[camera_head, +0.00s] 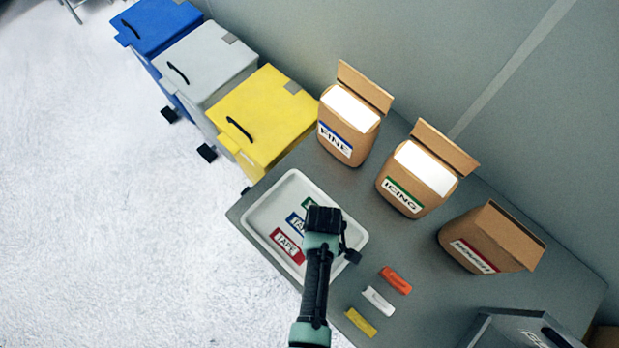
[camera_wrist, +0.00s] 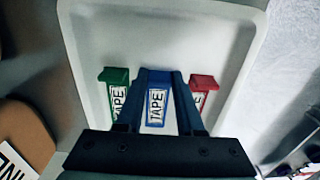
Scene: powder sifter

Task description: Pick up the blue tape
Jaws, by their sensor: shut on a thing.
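The blue tape (camera_head: 294,222) lies in the white tray (camera_head: 262,215), between the green tape (camera_head: 308,204) and the red tape (camera_head: 287,246); each has a white TAPE label. In the wrist view the blue tape (camera_wrist: 156,105) is between the two fingers of my gripper (camera_wrist: 157,80), which is shut on it. The green tape (camera_wrist: 114,95) is left of the fingers and the red tape (camera_wrist: 202,92) is right of them. In the head view my wrist hides the fingertips and part of the tapes. I cannot tell whether the blue tape touches the tray floor.
Bags marked FINE (camera_head: 345,130), ICING (camera_head: 415,178) and a third with a red label (camera_head: 488,240) stand behind on the table. Orange (camera_head: 396,280), white (camera_head: 378,300) and yellow (camera_head: 361,322) pieces lie right of my arm. Blue, grey and yellow bins (camera_head: 262,120) stand beyond the table.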

